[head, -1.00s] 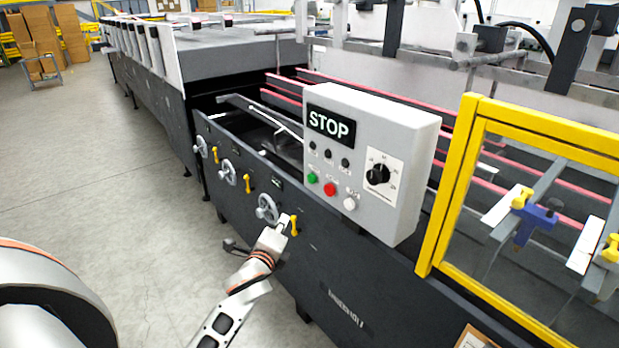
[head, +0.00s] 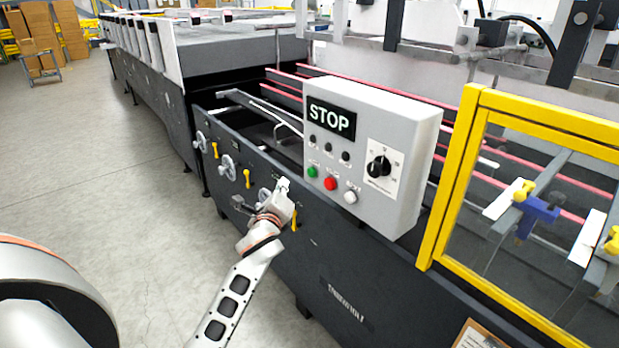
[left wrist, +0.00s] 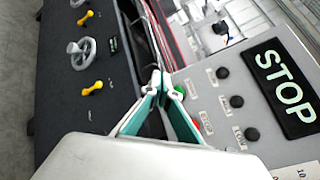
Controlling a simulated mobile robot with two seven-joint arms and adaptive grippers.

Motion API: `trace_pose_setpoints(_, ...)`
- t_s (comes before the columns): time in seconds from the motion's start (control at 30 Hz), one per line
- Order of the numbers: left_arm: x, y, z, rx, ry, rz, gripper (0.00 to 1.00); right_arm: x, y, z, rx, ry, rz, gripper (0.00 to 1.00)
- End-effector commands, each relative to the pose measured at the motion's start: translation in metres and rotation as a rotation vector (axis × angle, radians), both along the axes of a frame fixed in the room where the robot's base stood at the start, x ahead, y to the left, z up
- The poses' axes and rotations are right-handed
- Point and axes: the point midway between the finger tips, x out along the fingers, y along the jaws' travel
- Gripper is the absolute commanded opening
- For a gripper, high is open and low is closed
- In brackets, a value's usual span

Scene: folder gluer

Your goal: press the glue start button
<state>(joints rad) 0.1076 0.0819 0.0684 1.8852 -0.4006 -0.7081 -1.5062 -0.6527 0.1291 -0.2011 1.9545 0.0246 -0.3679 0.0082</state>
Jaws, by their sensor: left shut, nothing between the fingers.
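A grey control box (head: 400,115) is mounted on the machine's side, with a display (head: 331,120) reading STOP. Below it are a green button (head: 312,172), a red button (head: 330,184) and a white button (head: 350,197). Their small labels are hard to read. My left gripper (head: 283,184) is shut and empty, just left of and slightly below the green button in the head view. In the left wrist view the closed fingertips (left wrist: 160,88) are beside the partly hidden green button (left wrist: 179,92); contact cannot be told. My right gripper is not in view.
Black knobs and a rotary dial (head: 379,167) are on the same panel. Handwheels (head: 227,166) and yellow levers (head: 247,178) stick out along the machine's dark side. A yellow guard frame (head: 451,180) stands right of the box. The floor at left is clear.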

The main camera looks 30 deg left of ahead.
Motion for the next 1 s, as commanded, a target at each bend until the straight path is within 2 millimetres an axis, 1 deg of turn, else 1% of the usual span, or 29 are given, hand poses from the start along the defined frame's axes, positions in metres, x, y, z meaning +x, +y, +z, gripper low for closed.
trace_pose_setpoints(0.03,0.007,-0.003,-0.003,-0.001,-0.002,-0.001,0.00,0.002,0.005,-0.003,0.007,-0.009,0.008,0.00)
trace_pose_setpoints(0.13,0.020,-0.008,-0.003,-0.002,-0.002,0.000,0.00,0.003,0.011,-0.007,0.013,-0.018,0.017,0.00)
trace_pose_setpoints(0.23,0.032,-0.014,-0.004,-0.002,-0.001,-0.001,0.00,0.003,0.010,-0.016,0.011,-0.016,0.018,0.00)
trace_pose_setpoints(0.43,0.049,-0.020,0.000,-0.001,-0.001,-0.001,0.00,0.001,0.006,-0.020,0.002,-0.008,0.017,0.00)
trace_pose_setpoints(0.63,0.056,-0.023,0.000,0.001,0.000,0.000,0.00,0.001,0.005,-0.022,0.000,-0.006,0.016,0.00)
trace_pose_setpoints(1.0,0.056,-0.023,0.000,0.000,0.000,0.000,0.00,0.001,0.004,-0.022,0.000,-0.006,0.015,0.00)
